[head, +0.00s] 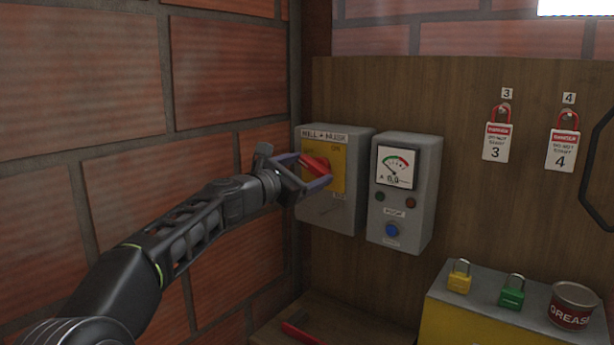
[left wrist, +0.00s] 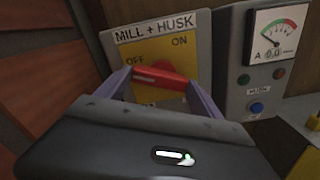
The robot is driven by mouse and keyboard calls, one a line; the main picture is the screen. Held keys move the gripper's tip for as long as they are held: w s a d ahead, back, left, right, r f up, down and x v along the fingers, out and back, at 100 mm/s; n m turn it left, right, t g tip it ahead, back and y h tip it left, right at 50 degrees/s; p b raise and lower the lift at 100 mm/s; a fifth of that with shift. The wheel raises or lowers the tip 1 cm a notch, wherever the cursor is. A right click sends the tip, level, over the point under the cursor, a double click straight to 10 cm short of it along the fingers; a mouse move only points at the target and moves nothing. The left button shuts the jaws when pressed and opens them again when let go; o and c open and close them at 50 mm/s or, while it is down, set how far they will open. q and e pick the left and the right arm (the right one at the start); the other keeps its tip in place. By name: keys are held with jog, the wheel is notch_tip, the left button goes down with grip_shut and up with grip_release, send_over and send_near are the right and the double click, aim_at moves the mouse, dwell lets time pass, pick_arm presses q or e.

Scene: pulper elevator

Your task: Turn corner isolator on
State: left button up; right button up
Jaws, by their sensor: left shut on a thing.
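The corner isolator is a grey box (head: 345,211) labelled MILL + HUSK on the wooden board beside the brick corner. Its yellow plate (head: 338,163) carries a red handle (head: 314,163); the plate also shows in the left wrist view (left wrist: 172,50), with OFF at left and ON at upper right. In the left wrist view the red handle (left wrist: 160,77) lies nearly level, tilted slightly down to the right. My left gripper (head: 316,172) is shut on the red handle, its purple fingers at either end. The right gripper is not in view.
A grey meter box (head: 409,190) with a dial and blue button stands just right of the isolator. Brick wall lies close at left. Danger tags (head: 496,141) hang at right. Padlocks (head: 511,291) and a grease tin (head: 573,304) sit on a box lower right.

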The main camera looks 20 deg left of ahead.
pick_arm(q)
jog(key=m+b, duration=0.2)
jog(key=m, duration=0.4)
jog(key=shift+f, duration=0.1)
jog(key=m+b, duration=0.2)
jog(key=m, duration=0.2)
jog(key=shift+d+m, duration=0.1)
jog(key=shift+m, duration=0.3)
jog(key=shift+m+b, duration=0.45)
jog(key=shift+m, duration=0.75)
jog(key=o, duration=1.4)
jog(key=shift+c, duration=0.2)
jog(key=shift+r, duration=0.2)
